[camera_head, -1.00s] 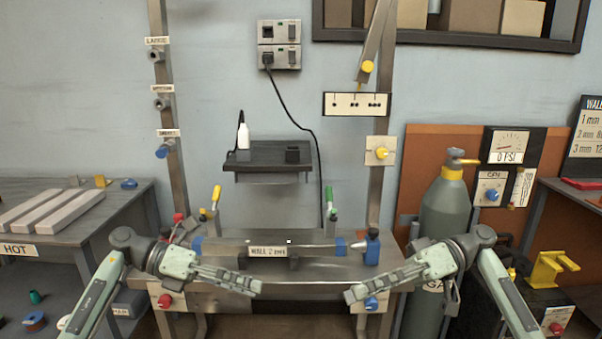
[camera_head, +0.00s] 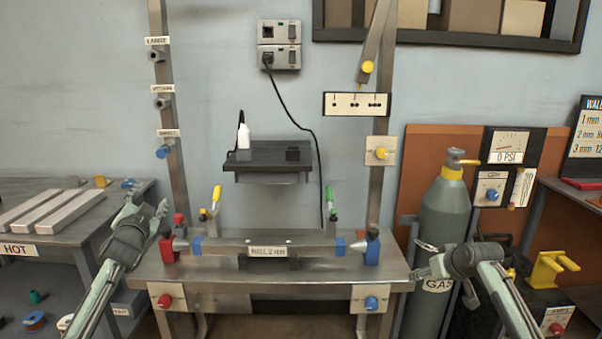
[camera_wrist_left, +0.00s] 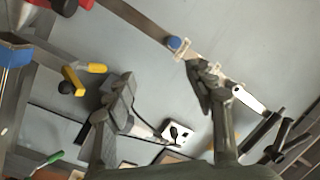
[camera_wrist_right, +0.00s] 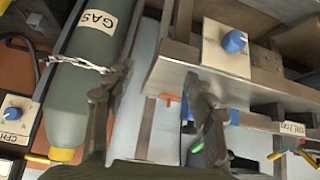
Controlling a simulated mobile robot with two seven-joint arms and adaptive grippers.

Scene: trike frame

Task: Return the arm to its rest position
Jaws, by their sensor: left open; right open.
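My left gripper (camera_head: 143,207) is raised at the left, in front of the left side table, and points up. In the left wrist view its two fingers (camera_wrist_left: 165,95) stand wide apart with nothing between them. My right gripper (camera_head: 428,260) is low at the right, in front of the gas cylinder, and is foreshortened in the head view. In the right wrist view its fingers (camera_wrist_right: 155,105) are apart and empty. The labelled metal tube (camera_head: 315,244) lies level on the workbench fixture between blue collars, apart from both grippers.
The workbench (camera_head: 215,268) stands in the middle, with a red block (camera_head: 168,249) and blue block (camera_head: 372,247) at its ends. A grey gas cylinder (camera_head: 444,215) stands right. A small shelf (camera_head: 268,156) hangs behind. The left table (camera_head: 60,240) is marked HOT.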

